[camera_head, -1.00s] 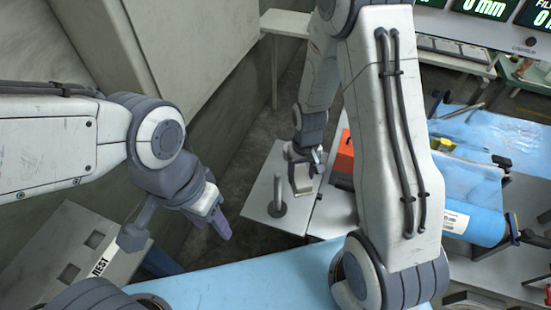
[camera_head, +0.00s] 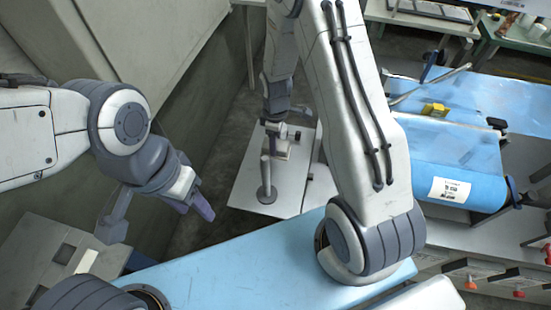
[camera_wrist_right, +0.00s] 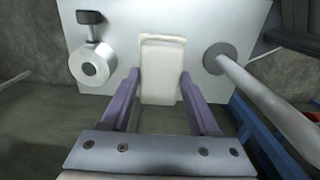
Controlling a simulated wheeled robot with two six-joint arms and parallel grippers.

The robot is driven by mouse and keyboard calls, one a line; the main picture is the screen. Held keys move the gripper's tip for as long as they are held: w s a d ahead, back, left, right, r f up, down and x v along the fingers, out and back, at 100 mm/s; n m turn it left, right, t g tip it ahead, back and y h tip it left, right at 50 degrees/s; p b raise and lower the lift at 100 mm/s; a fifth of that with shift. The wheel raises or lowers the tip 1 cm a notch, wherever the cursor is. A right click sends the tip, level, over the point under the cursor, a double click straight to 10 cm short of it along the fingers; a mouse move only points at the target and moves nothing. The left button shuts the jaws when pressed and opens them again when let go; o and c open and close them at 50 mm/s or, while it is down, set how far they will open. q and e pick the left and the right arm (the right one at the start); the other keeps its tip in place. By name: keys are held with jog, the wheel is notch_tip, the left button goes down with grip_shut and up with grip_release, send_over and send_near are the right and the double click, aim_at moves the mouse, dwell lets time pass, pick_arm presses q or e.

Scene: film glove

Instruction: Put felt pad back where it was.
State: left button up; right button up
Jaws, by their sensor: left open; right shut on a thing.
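The felt pad (camera_wrist_right: 162,68) is a pale, off-white block between the purple fingers of my right gripper (camera_wrist_right: 158,84) in the right wrist view. My right gripper is shut on it, over or near a white plate (camera_wrist_right: 200,18). In the head view my right gripper (camera_head: 281,140) is small and partly hidden by its own arm, beside an upright grey post (camera_head: 266,178) on the plate. I cannot tell whether the pad touches the plate. My left gripper (camera_head: 204,208) is open and empty, away from the plate at the left.
In the right wrist view a white round fitting with a black knob (camera_wrist_right: 92,64) stands left of the pad. The post's grey round foot (camera_wrist_right: 218,57) is at the right, its rod slanting towards the lower right. A blue roll with a label (camera_head: 450,165) lies at the right.

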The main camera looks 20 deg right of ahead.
notch_tip(320, 180, down, 6)
jog(key=shift+f+p, duration=0.25)
jog(key=shift+p, duration=0.2)
jog(key=shift+f, duration=0.25)
jog(key=shift+f, duration=0.15)
jog(key=o, duration=1.3)
